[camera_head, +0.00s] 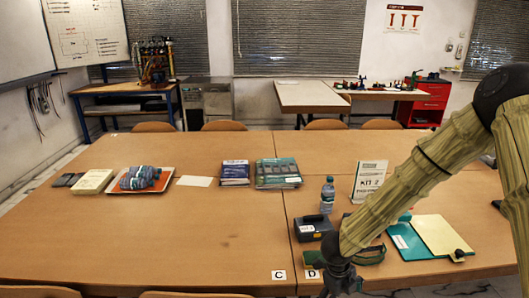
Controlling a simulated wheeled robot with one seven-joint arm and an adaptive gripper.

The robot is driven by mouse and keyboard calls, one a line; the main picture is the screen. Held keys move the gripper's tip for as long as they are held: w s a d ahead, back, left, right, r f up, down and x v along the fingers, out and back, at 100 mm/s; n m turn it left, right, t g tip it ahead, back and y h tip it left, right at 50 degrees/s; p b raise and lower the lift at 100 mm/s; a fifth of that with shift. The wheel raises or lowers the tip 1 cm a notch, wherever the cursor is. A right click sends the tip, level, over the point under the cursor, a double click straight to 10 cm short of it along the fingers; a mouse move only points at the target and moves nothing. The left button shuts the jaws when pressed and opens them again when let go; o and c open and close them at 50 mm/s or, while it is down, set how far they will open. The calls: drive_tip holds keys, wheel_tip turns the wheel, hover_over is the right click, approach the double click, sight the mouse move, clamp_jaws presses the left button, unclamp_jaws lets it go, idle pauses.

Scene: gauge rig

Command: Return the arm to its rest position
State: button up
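My arm, in a ribbed tan-green sleeve, comes in from the right edge, bends at a dark joint at the upper right and slopes down to the left. My gripper (342,281) is the dark end at the bottom, right of the middle, by the table's front edge and close to the label D. It is small and dark, so I cannot tell whether its fingers are open or hold anything. The arm hides part of the table behind it.
On the large wooden table (190,235), a dark case (313,227), green item (371,255), water bottle (327,194), upright sign (370,178) and teal folder (407,241) surround the forearm. Books (278,172) and an orange tray (122,188) stand further left. The front left tabletop is clear.

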drive_tip(key=s+d+f+n+t+h, duration=0.1)
drive_tip(key=s+d+f+n, duration=0.2)
drive_tip(key=s+f+n, duration=1)
drive_tip(key=s+a+f+n+y, duration=0.1)
drive_tip(key=s+n, duration=0.7)
drive_tip(key=s, duration=0.1)
drive_tip(key=s+a+f+n+g+y, duration=0.1)
drive_tip(key=s+a+f+n+y, duration=0.1)
drive_tip(key=s+n, duration=0.6)
drive_tip(key=shift+s+a+f, duration=0.15)
drive_tip(key=shift+s+f, duration=0.1)
drive_tip(key=shift+s, duration=0.45)
